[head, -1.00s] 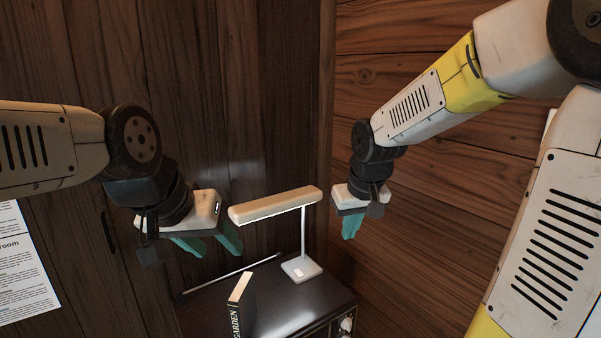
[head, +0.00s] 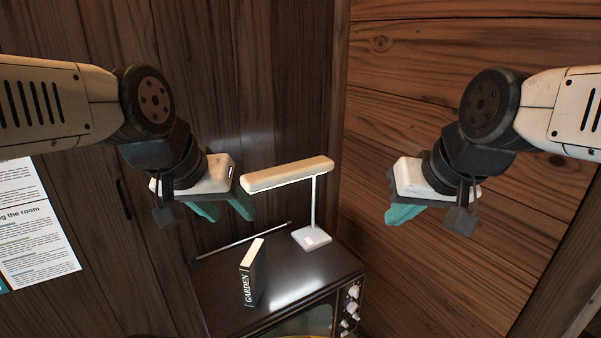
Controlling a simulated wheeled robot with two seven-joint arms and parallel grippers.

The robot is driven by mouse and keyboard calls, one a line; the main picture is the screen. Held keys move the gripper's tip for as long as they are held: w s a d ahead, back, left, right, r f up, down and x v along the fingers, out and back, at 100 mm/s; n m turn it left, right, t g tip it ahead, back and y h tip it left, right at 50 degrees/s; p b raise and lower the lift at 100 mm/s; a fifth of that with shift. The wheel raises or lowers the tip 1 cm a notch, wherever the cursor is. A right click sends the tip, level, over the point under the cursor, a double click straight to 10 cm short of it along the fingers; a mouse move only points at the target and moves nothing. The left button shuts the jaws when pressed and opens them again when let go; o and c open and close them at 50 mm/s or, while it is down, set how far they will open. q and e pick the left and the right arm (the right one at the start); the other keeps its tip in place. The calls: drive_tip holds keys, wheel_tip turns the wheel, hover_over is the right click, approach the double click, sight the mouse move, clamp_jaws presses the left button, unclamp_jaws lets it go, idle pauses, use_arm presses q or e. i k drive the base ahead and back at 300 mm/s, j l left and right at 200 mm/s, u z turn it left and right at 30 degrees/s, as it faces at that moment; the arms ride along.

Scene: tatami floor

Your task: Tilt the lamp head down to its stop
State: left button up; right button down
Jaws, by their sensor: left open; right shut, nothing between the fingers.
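The desk lamp has a long cream head (head: 288,175) that lies roughly level on a thin white post (head: 313,203) above a square white base (head: 311,238). The base stands on a dark cabinet top. My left gripper (head: 226,208) is open and empty, just left of the head's left end and slightly below it. It appears apart from the lamp, though the depth gap is hard to judge. My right gripper (head: 403,214) is shut and empty, well to the right of the lamp and clear of it.
A dark book marked GARDEN (head: 251,277) stands on the cabinet (head: 290,270) in front of the lamp. A thin rod (head: 240,241) lies along the cabinet's back. Knobs (head: 350,305) show on its front right. Wooden walls close in behind and at right.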

sight(254, 182)
drive_tip(key=i+j+z, duration=0.1)
drive_tip(key=z, duration=0.3)
drive_tip(key=j+z, duration=0.45)
drive_tip(key=z, duration=0.3)
